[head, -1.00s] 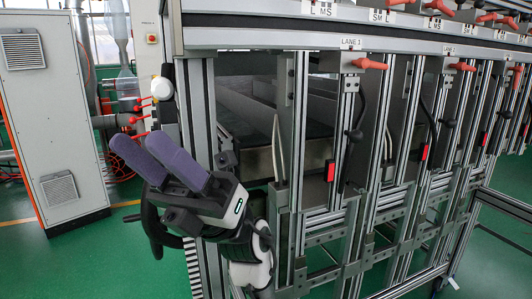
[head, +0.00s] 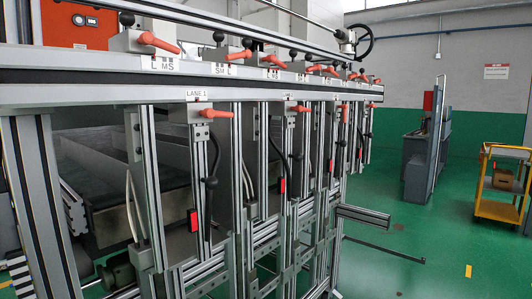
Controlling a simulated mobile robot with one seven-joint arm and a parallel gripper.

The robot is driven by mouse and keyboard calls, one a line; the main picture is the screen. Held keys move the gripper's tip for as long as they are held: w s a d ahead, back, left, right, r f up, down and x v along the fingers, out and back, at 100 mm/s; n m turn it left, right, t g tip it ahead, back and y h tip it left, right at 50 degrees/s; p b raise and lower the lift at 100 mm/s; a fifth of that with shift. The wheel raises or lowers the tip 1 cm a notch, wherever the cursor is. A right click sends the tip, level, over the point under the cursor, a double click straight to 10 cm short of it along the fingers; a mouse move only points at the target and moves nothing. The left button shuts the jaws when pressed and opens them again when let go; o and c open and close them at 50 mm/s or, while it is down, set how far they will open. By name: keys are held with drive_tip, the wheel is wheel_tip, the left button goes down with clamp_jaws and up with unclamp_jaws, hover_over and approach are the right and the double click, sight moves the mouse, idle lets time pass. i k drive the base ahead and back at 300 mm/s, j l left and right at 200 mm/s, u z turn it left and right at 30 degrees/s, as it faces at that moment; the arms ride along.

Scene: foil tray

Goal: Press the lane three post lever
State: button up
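A metal lane frame carries a row of orange-red levers on its posts. The nearest post lever (head: 214,112) is under the "LANE 1" label (head: 197,94). A second post lever (head: 299,109) is farther along to the right, under a label too small to read. A third post lever (head: 334,106) looks small and far off, crowded by other posts. I cannot read its lane label. My gripper is not in this view.
More orange levers (head: 158,42) line the top beam (head: 130,93). Metal rails (head: 363,216) jut out at the frame's far right end. Green floor (head: 420,265) is open to the right, with a yellow cart (head: 498,210) at the right edge.

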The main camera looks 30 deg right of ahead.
sight(344, 108)
drive_tip(key=z, duration=1.25)
drive_tip(key=i+z, duration=0.3)
drive_tip(key=i, duration=0.25)
drive_tip(key=i+j+z, duration=0.1)
drive_tip(key=i+z, duration=0.15)
drive_tip(key=i, duration=0.35)
drive_tip(key=i+j+z, duration=0.3)
drive_tip(key=i, duration=0.25)
drive_tip(key=l, duration=0.1)
